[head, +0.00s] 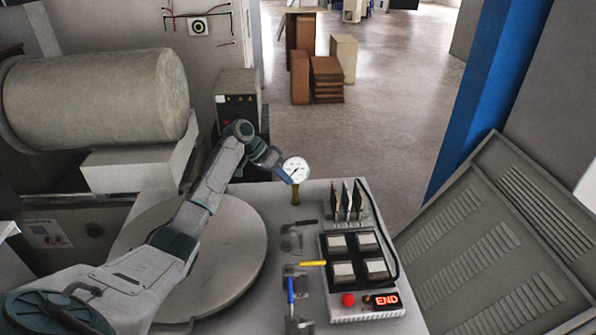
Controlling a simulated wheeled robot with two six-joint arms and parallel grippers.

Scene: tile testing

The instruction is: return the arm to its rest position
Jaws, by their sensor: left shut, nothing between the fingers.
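My left arm comes in from the lower left and reaches over the round grey plate (237,255). Its elbow is bent high and its wrist slopes down to the right. My left gripper (286,177) is small in the picture, shut and empty. It is just left of a round white dial gauge (296,168) on a yellowish stem, and overlaps its edge in the picture; I cannot tell whether they touch. My right gripper is out of view.
A test box (334,301) with several square tiles, a red button (348,299) and a lit "END" display (385,300) stands right of the plate. Handled tools (290,290) lie beside it. A large cylinder (95,98) is at left; a slatted panel (490,240) is at right.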

